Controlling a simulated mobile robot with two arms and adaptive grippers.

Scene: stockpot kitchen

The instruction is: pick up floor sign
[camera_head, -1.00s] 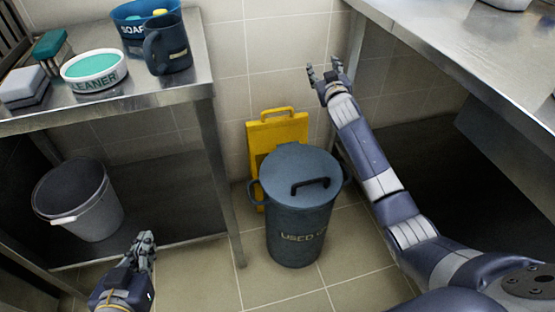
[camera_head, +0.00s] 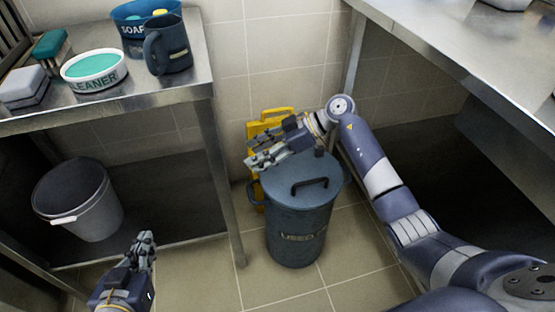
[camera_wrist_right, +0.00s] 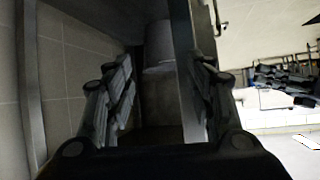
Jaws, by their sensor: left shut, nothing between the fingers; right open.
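The yellow floor sign (camera_head: 268,118) stands against the tiled wall, behind a dark blue lidded bin (camera_head: 297,225). Its handle and upper edge show above my right gripper; the bin and gripper hide much of the rest. My right gripper (camera_head: 250,160) is open, in front of the sign and over the back of the bin lid in the head view. Whether it touches the sign cannot be told. In the right wrist view its two fingers (camera_wrist_right: 160,92) stand apart with nothing between them. My left gripper (camera_head: 147,238) is shut and empty at the lower left.
A steel table (camera_head: 205,85) at left holds a cleaner tub (camera_head: 95,72), a soap bucket (camera_head: 130,14) and a dark jug (camera_head: 170,50). A grey bucket (camera_head: 80,200) stands on its lower shelf. Another steel counter (camera_head: 460,45) is at right. Floor tiles in front of the bin are clear.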

